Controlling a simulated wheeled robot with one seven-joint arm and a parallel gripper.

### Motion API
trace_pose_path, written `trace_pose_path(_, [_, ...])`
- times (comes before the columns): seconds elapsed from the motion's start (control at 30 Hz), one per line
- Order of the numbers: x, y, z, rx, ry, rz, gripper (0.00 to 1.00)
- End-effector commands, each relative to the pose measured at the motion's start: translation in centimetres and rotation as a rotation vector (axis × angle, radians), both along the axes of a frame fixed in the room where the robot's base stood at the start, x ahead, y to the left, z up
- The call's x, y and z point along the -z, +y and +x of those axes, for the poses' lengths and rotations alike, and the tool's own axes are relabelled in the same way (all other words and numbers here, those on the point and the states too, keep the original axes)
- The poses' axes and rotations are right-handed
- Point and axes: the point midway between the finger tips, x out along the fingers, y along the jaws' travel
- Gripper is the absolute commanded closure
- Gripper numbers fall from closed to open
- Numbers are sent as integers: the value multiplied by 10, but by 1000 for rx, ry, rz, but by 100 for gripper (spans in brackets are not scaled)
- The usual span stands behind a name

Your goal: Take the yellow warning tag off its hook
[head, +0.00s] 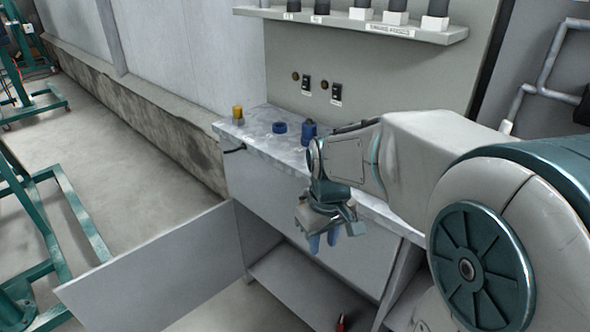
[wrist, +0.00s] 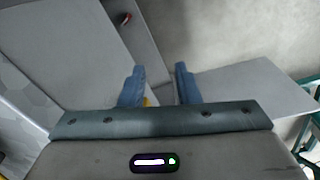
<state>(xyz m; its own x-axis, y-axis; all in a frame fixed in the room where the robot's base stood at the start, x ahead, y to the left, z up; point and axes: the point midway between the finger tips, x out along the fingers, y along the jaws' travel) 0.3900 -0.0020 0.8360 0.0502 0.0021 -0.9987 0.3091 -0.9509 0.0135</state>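I cannot clearly make out the yellow warning tag or its hook in the head view. In the wrist view a small yellow sliver (wrist: 149,101) shows beside the base of the left finger, mostly hidden by my gripper; I cannot tell whether it is the tag. My gripper (head: 322,243) points downward in front of the workbench cabinet, below the level of its top. In the wrist view my gripper (wrist: 160,70) has its two blue fingers apart, with nothing visible clasped between the tips.
A grey cabinet door (head: 150,272) stands open at lower left. The bench top (head: 262,123) carries a yellow cylinder (head: 238,112), a blue ring (head: 279,128) and a blue object (head: 309,132). A red-tipped item (head: 340,323) lies low down. Teal stands (head: 75,225) are at left.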

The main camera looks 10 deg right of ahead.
Motion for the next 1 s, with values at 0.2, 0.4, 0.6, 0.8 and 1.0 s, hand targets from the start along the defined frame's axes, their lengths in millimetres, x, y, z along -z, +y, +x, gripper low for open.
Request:
trace_pose_path(0.2, [-76,-3,43,-134,24,-6,71])
trace_pose_path(0.4, [-115,-6,75,-242,41,-9,71])
trace_pose_path(0.6, [-131,-8,92,-302,49,-9,71])
trace_pose_path(0.8, [-114,-8,95,-315,54,-8,71])
trace_pose_path(1.0, [-73,-8,94,-314,57,-8,71])
